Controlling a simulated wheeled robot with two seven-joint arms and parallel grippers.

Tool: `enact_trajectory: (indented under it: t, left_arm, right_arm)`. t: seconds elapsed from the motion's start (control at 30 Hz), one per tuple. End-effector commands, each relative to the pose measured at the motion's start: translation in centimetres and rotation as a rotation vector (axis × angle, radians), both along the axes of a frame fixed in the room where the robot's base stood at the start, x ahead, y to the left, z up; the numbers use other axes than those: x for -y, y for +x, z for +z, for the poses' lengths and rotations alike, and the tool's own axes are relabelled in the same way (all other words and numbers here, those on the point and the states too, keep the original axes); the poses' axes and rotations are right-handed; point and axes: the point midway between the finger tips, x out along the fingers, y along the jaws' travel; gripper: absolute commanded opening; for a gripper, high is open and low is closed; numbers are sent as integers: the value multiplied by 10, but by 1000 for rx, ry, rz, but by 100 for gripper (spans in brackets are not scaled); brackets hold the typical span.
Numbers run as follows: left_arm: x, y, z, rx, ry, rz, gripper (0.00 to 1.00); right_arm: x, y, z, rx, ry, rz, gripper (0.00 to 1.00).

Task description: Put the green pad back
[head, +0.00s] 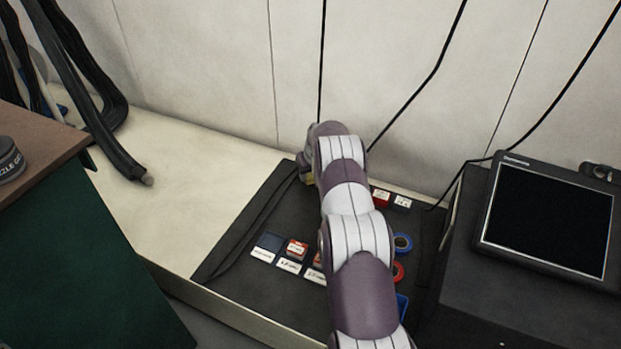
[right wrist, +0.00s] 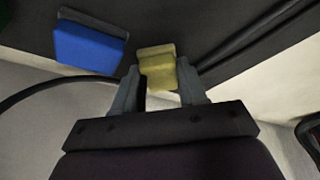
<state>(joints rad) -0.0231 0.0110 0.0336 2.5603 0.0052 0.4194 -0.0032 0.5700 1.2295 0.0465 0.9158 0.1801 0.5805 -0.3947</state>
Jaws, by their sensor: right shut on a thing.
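My right gripper (head: 306,175) is at the far left part of the dark mat (head: 232,232), near the wall, mostly hidden behind my own arm in the head view. In the right wrist view its two fingers (right wrist: 158,84) are shut on a yellow, slightly olive pad (right wrist: 158,68), with a dull strip along one edge. I see no plainly green pad. My left gripper is out of view.
A blue block (right wrist: 88,46) sits beside the held pad. A monitor (head: 548,215) stands right; bare bench (head: 190,190) lies left.

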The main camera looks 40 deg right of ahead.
Motion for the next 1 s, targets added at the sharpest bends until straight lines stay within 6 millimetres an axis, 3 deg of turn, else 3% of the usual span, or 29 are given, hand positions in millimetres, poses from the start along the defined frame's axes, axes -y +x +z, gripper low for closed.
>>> enact_trajectory:
  t: [0.3, 0.33, 0.4, 0.73, 1.0]
  left_arm:
    - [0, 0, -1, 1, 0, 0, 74]
    - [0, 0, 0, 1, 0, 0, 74]
    - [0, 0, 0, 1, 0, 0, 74]
    - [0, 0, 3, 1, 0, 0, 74]
    - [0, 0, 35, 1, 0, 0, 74]
  right_arm:
    - [0, 0, -2, 2, -1, 0, 17]
    - [0, 0, -1, 2, -1, 0, 51]
    - [0, 0, -1, 2, -1, 0, 67]
    - [0, 0, 5, 3, -2, 0, 67]
    - [-5, -17, 57, 4, -2, 0, 67]
